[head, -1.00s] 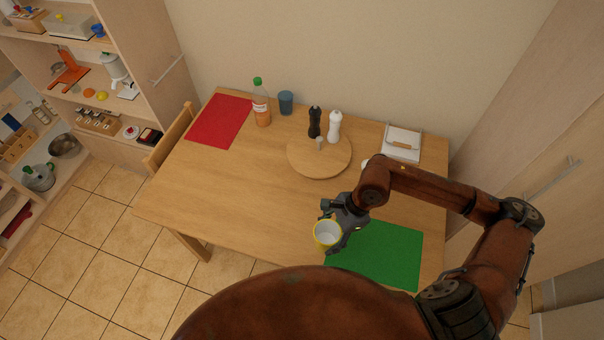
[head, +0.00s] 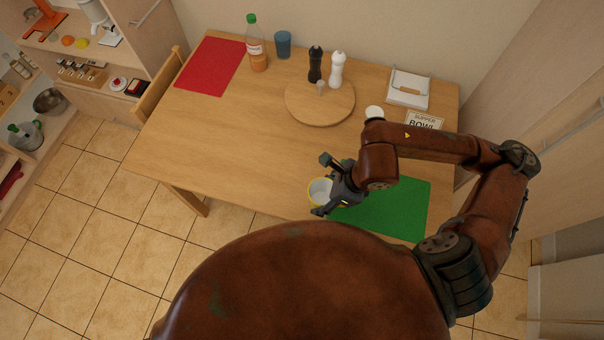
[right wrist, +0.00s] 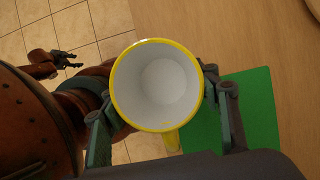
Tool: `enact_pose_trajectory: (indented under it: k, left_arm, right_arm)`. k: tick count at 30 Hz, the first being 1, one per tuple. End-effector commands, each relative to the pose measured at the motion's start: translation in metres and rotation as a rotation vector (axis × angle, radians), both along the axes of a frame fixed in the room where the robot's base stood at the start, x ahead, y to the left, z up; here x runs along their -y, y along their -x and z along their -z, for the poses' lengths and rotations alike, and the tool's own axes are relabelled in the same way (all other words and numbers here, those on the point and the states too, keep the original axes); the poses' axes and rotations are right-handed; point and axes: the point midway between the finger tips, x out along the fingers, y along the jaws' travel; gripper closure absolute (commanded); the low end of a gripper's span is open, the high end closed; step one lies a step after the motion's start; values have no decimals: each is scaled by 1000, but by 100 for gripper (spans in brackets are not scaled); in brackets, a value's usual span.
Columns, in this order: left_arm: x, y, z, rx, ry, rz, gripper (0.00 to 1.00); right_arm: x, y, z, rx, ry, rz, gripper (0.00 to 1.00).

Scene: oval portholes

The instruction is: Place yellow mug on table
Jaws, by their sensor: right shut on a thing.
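The yellow mug (head: 319,191) has a white inside and is at the table's front edge, by the left side of the green mat. My right gripper (head: 326,187) is shut on it, with a finger on either side. In the right wrist view the mug (right wrist: 157,85) is upright and empty, its handle pointing down in the picture. There it overlaps the line of the table edge; I cannot tell whether its base touches the wood. The wooden table (head: 230,150) lies beyond it. My left gripper (right wrist: 65,60) shows small in the right wrist view, empty, its fingers apart.
The green mat (head: 395,205) lies under and right of my right gripper. A round board (head: 310,108) with black and white mills, an orange bottle (head: 257,50), a blue cup (head: 283,44) and a red mat (head: 212,66) stand farther back. The table's middle left is clear.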

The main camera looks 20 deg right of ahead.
Motion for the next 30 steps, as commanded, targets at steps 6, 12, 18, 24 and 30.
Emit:
enact_pose_trajectory:
  k: [6, 12, 18, 24, 30]
  left_arm:
    - [1, 4, 22, -8, 1, 1, 60]
    - [1, 3, 27, -7, 2, 1, 60]
    - [1, 5, 31, -10, 2, 1, 60]
    - [1, 5, 32, -11, 2, 1, 60]
    - [1, 8, 37, -15, 1, 0, 60]
  right_arm:
    - [-8, -44, 20, -2, -3, 3, 78]
    - [-14, -82, 50, -4, -1, 2, 78]
    - [-18, -103, 75, -1, -1, 0, 78]
    - [-19, -111, 84, 0, -1, 0, 78]
    - [-20, -115, 113, -3, -1, 0, 78]
